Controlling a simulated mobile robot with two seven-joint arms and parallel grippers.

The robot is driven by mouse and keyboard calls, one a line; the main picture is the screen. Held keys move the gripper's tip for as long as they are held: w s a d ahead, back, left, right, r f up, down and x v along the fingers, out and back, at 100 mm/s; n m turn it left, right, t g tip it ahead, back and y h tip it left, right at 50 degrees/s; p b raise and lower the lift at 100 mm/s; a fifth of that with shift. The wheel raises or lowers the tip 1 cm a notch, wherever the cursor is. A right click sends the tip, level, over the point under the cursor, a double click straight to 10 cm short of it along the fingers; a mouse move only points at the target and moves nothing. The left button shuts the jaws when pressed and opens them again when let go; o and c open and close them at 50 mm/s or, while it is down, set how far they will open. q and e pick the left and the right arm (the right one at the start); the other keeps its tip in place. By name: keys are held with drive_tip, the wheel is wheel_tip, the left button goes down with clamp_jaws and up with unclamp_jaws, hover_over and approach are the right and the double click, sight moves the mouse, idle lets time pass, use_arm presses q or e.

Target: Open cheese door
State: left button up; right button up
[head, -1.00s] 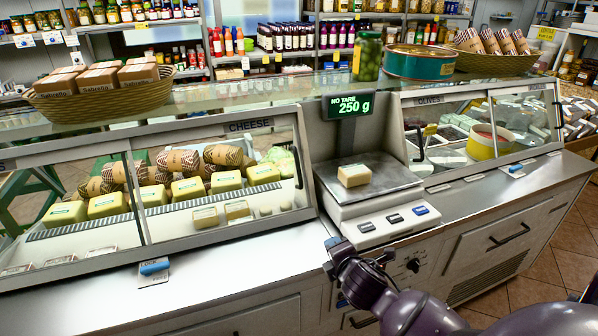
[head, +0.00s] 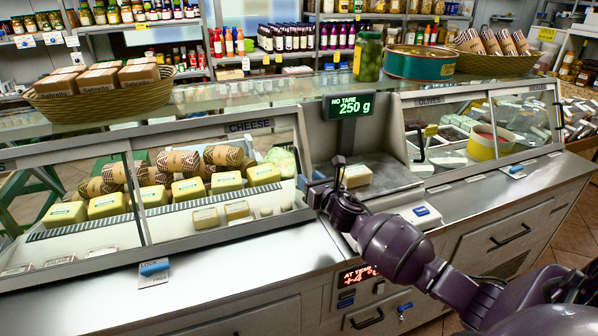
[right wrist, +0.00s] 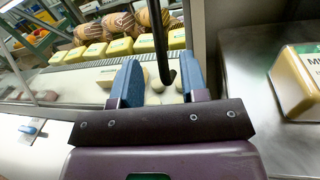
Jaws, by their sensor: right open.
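The cheese case's right glass door (head: 222,143) stands closed under the CHEESE label, with yellow cheese blocks behind it. Its black upright handle (head: 297,165) is at the door's right end. My right gripper (head: 318,188) is at that end, in front of the scale. In the right wrist view, my right gripper (right wrist: 160,75) is open, its blue-grey fingers on either side of the handle (right wrist: 160,42). The handle's lower end shows between the fingers; I cannot tell whether they touch it. My left gripper is out of view.
A wrapped cheese block (head: 356,175) sits on the scale (head: 395,176), close to my right gripper. A lock tag (head: 154,271) with a blue slider is on the counter front at left. The olives case (head: 480,125) is at right.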

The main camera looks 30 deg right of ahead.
sight(299, 171)
drive_tip(key=shift+w+d, duration=0.15)
drive_tip(key=shift+w, duration=2.85)
clamp_jaws()
